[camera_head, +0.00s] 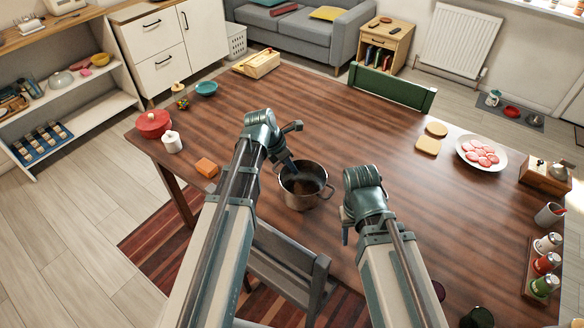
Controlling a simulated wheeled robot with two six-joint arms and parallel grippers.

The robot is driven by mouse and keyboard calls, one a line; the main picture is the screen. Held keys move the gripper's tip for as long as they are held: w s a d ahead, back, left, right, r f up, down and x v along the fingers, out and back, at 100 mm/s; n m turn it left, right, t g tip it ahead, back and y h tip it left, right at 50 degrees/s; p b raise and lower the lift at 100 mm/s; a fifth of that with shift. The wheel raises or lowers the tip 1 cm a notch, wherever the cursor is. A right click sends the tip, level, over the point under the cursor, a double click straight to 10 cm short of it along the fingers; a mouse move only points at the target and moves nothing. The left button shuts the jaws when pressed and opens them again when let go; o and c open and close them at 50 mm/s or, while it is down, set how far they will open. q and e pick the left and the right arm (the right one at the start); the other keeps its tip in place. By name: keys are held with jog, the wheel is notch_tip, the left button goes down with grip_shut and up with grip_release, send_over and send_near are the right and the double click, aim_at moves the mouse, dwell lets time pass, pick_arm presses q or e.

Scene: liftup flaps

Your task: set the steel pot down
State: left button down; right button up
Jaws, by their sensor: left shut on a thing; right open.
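The steel pot (307,199) is upright on or just above the wooden table (340,132), near its front middle; I cannot tell whether its base touches. Its inside is dark. My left gripper (291,168) reaches over the pot's far left side and is shut, apparently on the pot's rim or handle; the exact grip is hard to see. My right gripper (346,224) is open and empty, to the right of the pot and apart from it.
An orange block (207,167), a white jar (172,142) and a red pot (153,124) stand at the left. A plate of pink slices (481,153) and a spice rack (543,264) are at the right. A grey chair (285,264) stands at the front. The table's middle is clear.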

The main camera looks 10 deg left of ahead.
notch_tip(320, 180, up, 23)
jog(key=p, duration=2.2)
